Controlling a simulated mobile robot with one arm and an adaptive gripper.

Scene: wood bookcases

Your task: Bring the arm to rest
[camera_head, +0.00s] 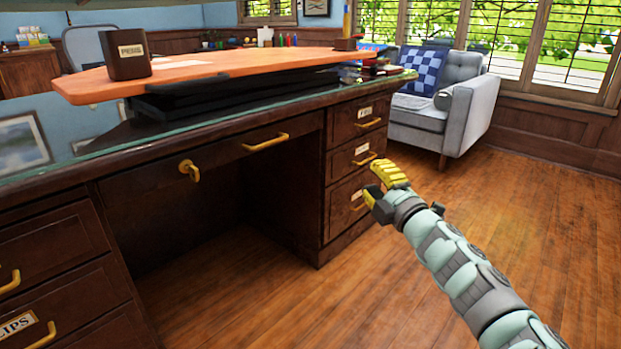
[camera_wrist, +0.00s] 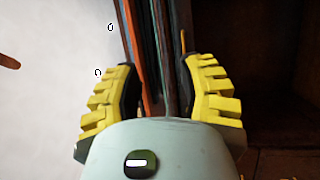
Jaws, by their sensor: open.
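My gripper (camera_head: 378,188) has yellow ridged fingers and is at the end of my pale green and grey arm, which reaches in from the lower right. In the head view it is in front of the right drawer stack of a dark wood desk (camera_head: 312,190), close to the brass drawer handles. I cannot tell whether it touches the desk. In the wrist view the two fingers (camera_wrist: 164,95) stand apart with nothing held between them. Edges of the desk and an orange board run behind the gap.
An orange board (camera_head: 200,72) lies on a black riser on the desk, with a dark labelled cup (camera_head: 125,54) on it. A grey armchair (camera_head: 470,105) with a checked cushion stands behind the desk at right. The wood floor (camera_head: 540,220) at right is clear.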

